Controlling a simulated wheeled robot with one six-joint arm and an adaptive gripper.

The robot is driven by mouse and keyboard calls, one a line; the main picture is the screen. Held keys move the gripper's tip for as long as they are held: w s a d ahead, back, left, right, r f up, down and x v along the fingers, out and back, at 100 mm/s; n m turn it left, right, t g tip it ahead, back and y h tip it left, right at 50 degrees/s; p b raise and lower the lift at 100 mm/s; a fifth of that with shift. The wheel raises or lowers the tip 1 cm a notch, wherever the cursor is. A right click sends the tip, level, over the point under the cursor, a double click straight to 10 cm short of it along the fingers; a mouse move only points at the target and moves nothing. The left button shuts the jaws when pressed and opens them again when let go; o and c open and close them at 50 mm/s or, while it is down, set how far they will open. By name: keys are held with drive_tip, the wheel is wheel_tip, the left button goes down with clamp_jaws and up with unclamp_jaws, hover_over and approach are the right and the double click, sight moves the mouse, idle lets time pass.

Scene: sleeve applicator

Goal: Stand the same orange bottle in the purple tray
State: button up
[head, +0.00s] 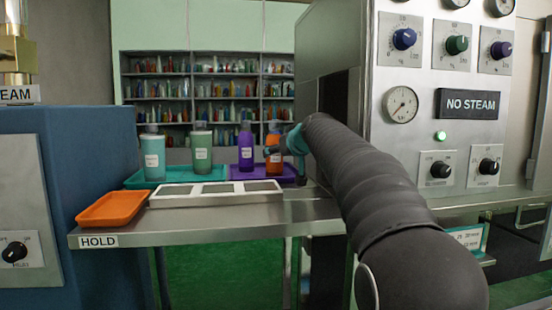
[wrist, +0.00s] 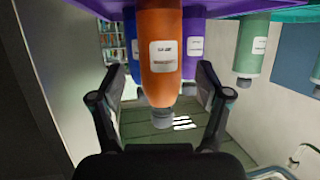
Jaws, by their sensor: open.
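The orange bottle (head: 273,158) stands upright at the right end of the purple tray (head: 236,178), with its base apparently on the tray. In the wrist view, which is upside down, the orange bottle (wrist: 161,50) has a white label and its base meets the purple tray (wrist: 225,7). My gripper (head: 287,146) is at the bottle's upper part. In the wrist view its two fingers (wrist: 165,78) are spread, one on each side of the bottle, with visible gaps. The bottle's right side is partly hidden by my gripper in the head view.
A purple bottle (head: 246,147) stands in the same tray, left of the orange one. An empty orange tray (head: 112,208) and a white three-panel rack (head: 215,193) lie in front. The steel machine (head: 335,50) rises close on the right.

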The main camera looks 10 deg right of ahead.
drive_tip(key=v, duration=0.7)
drive_tip(key=shift+b, duration=0.3)
